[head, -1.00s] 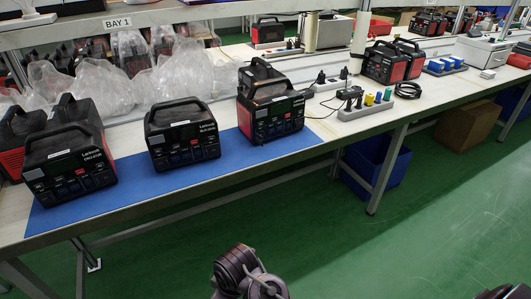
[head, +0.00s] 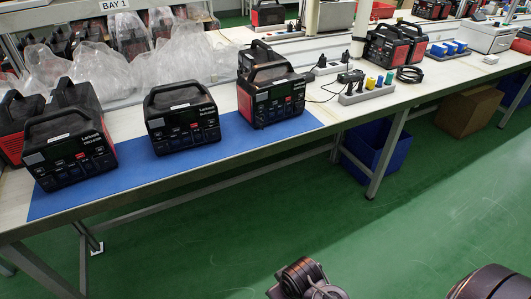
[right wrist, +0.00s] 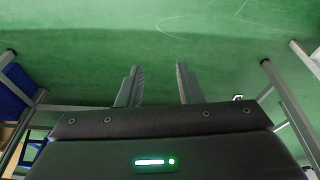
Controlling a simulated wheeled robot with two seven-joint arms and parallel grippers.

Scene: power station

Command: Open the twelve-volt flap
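Several black power stations with red sides stand on the bench. One (head: 71,146) is at the front left of the blue mat, one (head: 182,117) is in the middle, and one (head: 271,98) is toward the mat's right end. Their fronts carry sockets and small covers, too small to tell which is the twelve-volt flap or whether any is open. My right gripper (right wrist: 157,86) shows in the right wrist view with its two fingers apart and nothing between them, above the green floor. My left gripper is not in view; dark arm parts of mine show at the bottom of the head view.
The blue mat (head: 222,147) lies along the bench's front edge. Clear plastic bags (head: 185,68) lie behind the power stations. A power strip with coloured plugs (head: 366,92) is to the right. A blue bin (head: 372,150) stands under the bench. The green floor in front is clear.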

